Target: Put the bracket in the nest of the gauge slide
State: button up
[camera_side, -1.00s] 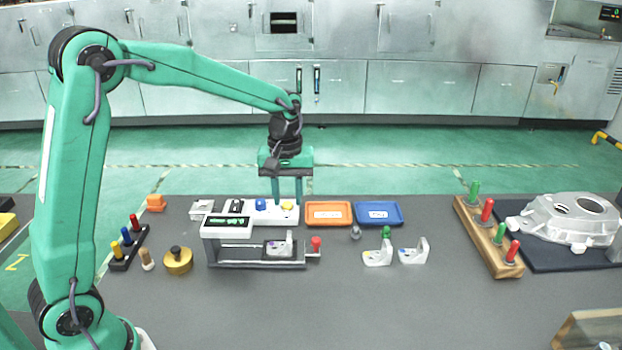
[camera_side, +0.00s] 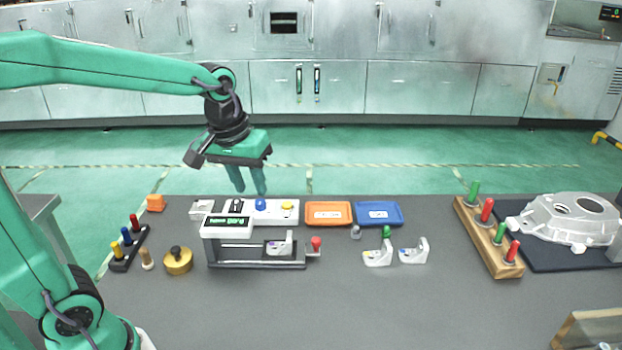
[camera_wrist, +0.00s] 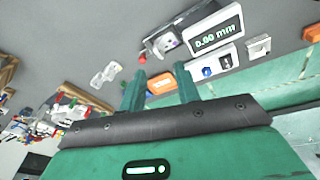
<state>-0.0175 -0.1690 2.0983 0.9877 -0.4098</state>
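The gauge (camera_side: 227,226) stands on the grey bench with a digital display, reading 0.00 mm in the wrist view (camera_wrist: 216,36). Its slide (camera_side: 240,264) carries a small silver bracket (camera_side: 281,244), upright at the nest area; I cannot tell how fully it is seated. The bracket also shows in the wrist view (camera_wrist: 168,42). Two more silver brackets stand on the bench to the right, one (camera_side: 377,257) beside the other (camera_side: 414,251). My gripper (camera_side: 248,187) is up behind the gauge, tilted, with fingers apart and nothing between them. The wrist view shows the empty fingers (camera_wrist: 160,88) too.
A white button box (camera_side: 276,217), an orange tray (camera_side: 328,213) and a blue tray (camera_side: 379,213) line the bench's back. A brass weight (camera_side: 178,261) stands left of the gauge. A wooden peg rack (camera_side: 486,240) and a casting (camera_side: 568,220) are at right.

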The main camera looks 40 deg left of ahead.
jog(key=s+m+t, duration=0.3)
jog(key=s+m, duration=0.1)
jog(key=s, duration=0.8)
jog(key=shift+d+r+m, duration=0.3)
jog(key=shift+r+m, duration=0.05)
jog(key=shift+m, duration=0.05)
